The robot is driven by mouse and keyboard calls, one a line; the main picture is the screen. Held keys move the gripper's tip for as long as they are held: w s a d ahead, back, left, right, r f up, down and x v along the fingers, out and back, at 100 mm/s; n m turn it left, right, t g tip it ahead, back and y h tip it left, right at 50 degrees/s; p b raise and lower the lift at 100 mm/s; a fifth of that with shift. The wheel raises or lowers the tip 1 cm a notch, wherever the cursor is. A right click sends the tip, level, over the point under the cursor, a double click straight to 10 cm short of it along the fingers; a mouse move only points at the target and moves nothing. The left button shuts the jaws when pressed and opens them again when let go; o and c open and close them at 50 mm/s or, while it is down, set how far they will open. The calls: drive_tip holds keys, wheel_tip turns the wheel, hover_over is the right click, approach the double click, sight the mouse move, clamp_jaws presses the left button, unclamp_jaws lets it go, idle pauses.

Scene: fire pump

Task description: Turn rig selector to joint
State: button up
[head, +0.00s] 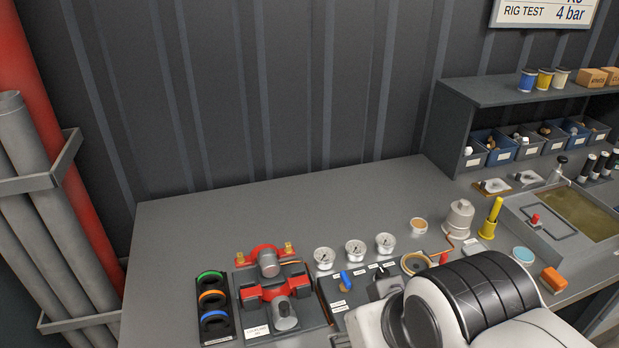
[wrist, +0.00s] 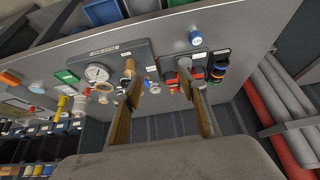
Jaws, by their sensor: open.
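The rig panel (head: 338,296) is a dark plate with small white labels, too small to read. A small blue handle (head: 346,279) stands on it and may be the rig selector; which setting it points to cannot be told. In the wrist view, a small blue part (wrist: 150,80) shows between my fingers, with the panel (wrist: 113,58) behind. My gripper (wrist: 160,82) is open, its two fingers apart on either side of that area, with nothing held. In the head view my white and black arm covers the panel's right part and hides most of the gripper.
Three gauges (head: 355,250) stand behind the panel. A red coupling fixture (head: 270,290) and a rack of coloured rings (head: 212,300) are to the left. A yellow-handled tool (head: 491,218) and a tray (head: 570,215) are to the right. The bench's back left is clear.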

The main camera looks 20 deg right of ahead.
sight(383, 273)
drive_tip(key=w+d+f+m+g, duration=0.1)
drive_tip(key=w+d+f, duration=0.2)
drive_tip(key=w, duration=0.1)
drive_tip(key=w+d+f+m+g+h, duration=0.1)
drive_tip(key=w+d+f+m, duration=0.1)
drive_tip(key=w+d+f, duration=0.1)
drive_tip(key=w+d+f+m+g+h, duration=0.1)
drive_tip(key=w+d+f, duration=0.2)
drive_tip(key=w+d, duration=0.1)
drive_tip(key=shift+w+d+f+m+g, duration=0.1)
drive_tip(key=shift+w+d+m+g, duration=0.2)
drive_tip(key=shift+w, duration=0.35)
drive_tip(key=shift+m+h, duration=0.3)
drive_tip(key=shift+m, duration=0.6)
drive_tip(key=w+d, duration=0.1)
drive_tip(key=w, duration=0.1)
drive_tip(key=w+d+f, duration=0.1)
drive_tip(key=shift+w+d+f, duration=0.1)
drive_tip(key=shift+w+d, duration=0.05)
drive_tip(key=shift+w, duration=0.2)
drive_tip(key=w+m, duration=0.1)
drive_tip(key=w+r, duration=0.1)
drive_tip(key=w+d+m+t, duration=0.1)
drive_tip(key=shift+w+r+m+h, duration=0.1)
drive_tip(key=shift+r+m+h, duration=0.05)
drive_tip(key=shift+m+h, duration=0.15)
drive_tip(key=shift+x, duration=3.9)
